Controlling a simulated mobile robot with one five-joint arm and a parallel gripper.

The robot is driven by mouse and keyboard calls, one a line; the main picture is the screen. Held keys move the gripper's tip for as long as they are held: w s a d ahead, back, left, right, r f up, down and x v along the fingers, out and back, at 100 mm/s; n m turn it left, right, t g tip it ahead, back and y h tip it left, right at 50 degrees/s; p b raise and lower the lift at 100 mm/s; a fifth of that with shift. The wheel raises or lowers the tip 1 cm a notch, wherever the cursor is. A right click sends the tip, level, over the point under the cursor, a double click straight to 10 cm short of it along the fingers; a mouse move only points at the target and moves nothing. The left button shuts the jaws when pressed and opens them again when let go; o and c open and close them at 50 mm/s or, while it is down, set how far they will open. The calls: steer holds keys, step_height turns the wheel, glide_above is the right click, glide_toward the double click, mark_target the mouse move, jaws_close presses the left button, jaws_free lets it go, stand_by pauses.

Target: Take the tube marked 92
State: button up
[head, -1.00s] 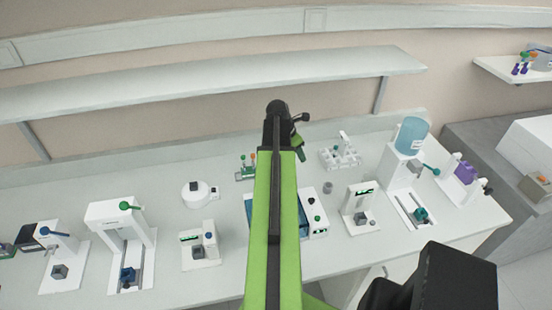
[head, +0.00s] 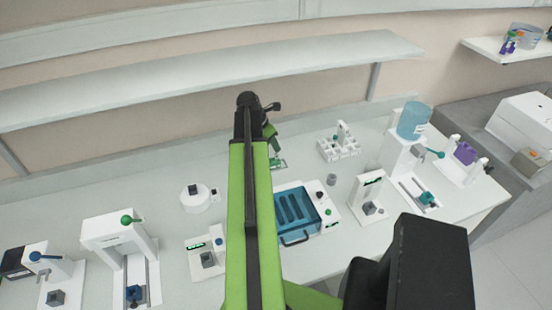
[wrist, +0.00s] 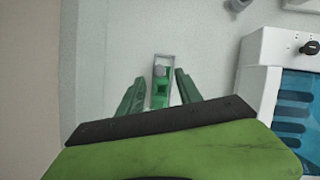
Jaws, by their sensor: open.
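No number 92 can be read on anything in view. In the wrist view, a small green and light-grey rack (wrist: 161,84) lies between and beyond my fingertips, with a green part standing on it. I cannot tell which tube that is. My gripper (wrist: 160,77) is open, with a green finger on each side and nothing held. In the head view, one end of the rack (head: 278,164) shows beside my arm, and the arm hides the rest. My gripper (head: 272,140) shows there just above that end.
A blue-lidded white machine (head: 297,212) stands right of the rack; its edge also fills the right of the wrist view (wrist: 270,75). A white sectioned tray (head: 338,148) and a grey cup (head: 332,179) are further right. A round white device (head: 195,198) is left.

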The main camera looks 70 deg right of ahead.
mark_target(276, 156)
steer(key=b+x, duration=0.4)
steer(key=x, duration=0.1)
steer(key=shift+s+d+f+b, duration=0.1)
steer(key=shift+d+f+b, duration=0.1)
steer(key=shift+b, duration=0.2)
steer(key=shift+r, duration=0.25)
steer(key=shift+c, duration=0.3)
jaws_close()
